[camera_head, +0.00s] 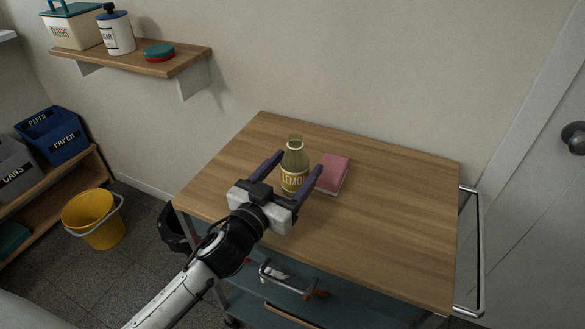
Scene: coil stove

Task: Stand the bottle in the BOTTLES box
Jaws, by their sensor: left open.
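A greenish glass bottle (295,160) with a yellow label reading "LEMO..." stands upright on the wooden cart top (390,220). My left gripper (291,166) is open, with its two fingers on either side of the bottle. I cannot tell whether a finger touches it. The lower part of the bottle is partly hidden by the gripper. A blue box marked PAPER (62,147) and a grey box marked CANS (15,172) sit on a low shelf at the left. I see no box marked BOTTLES. My right gripper is not in view.
A pink book or block (333,174) lies right of the bottle. A yellow bucket (92,221) stands on the floor at the left. A wall shelf (180,62) holds containers. A metal handle (476,250) is at the cart's right end. The cart top's right half is clear.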

